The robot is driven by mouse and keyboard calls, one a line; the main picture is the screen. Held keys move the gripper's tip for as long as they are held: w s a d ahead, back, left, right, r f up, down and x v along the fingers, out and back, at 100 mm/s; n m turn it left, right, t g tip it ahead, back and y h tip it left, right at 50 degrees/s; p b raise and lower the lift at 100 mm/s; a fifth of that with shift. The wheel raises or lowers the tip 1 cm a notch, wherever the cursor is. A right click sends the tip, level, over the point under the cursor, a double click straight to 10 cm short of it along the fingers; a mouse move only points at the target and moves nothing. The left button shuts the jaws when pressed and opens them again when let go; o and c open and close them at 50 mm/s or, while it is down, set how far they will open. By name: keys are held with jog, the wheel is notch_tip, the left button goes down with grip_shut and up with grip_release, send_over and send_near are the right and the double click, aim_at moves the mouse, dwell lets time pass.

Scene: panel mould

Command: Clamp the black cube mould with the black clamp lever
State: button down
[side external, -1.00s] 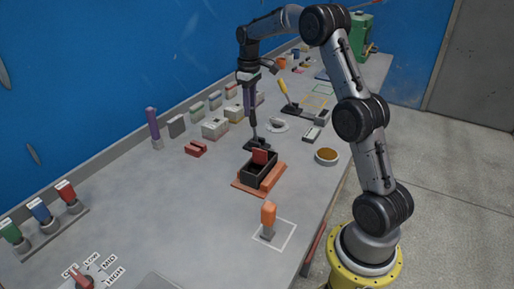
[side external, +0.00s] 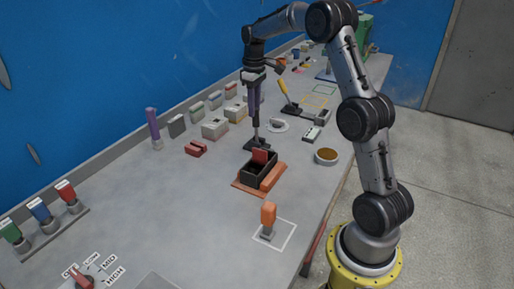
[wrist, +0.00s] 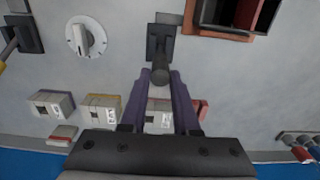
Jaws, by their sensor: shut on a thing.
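The black cube mould (side external: 252,174) is an open box on an orange-brown base (side external: 242,186), with a red plate (side external: 260,156) at its far side. Part of the mould also shows at the top right of the wrist view (wrist: 265,14). The black clamp lever (side external: 256,132) stands nearly upright on a dark foot just behind the mould. In the wrist view the lever (wrist: 160,57) rises between my purple fingers. My gripper (side external: 256,108) is shut on its upper part; the fingertips also show in the wrist view (wrist: 160,82). The exact finger contact is small and partly hidden.
A yellow-handled lever (side external: 284,87) and a white dial (side external: 277,125) stand behind. A red block (side external: 196,148) and several labelled boxes (side external: 215,128) lie to the left. A brown-filled bowl (side external: 326,156) is at right, an orange-handled tool (side external: 268,215) in front.

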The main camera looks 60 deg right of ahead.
jog(key=shift+s, duration=1)
jog(key=shift+s+f, duration=0.1)
jog(key=shift+s, duration=0.75)
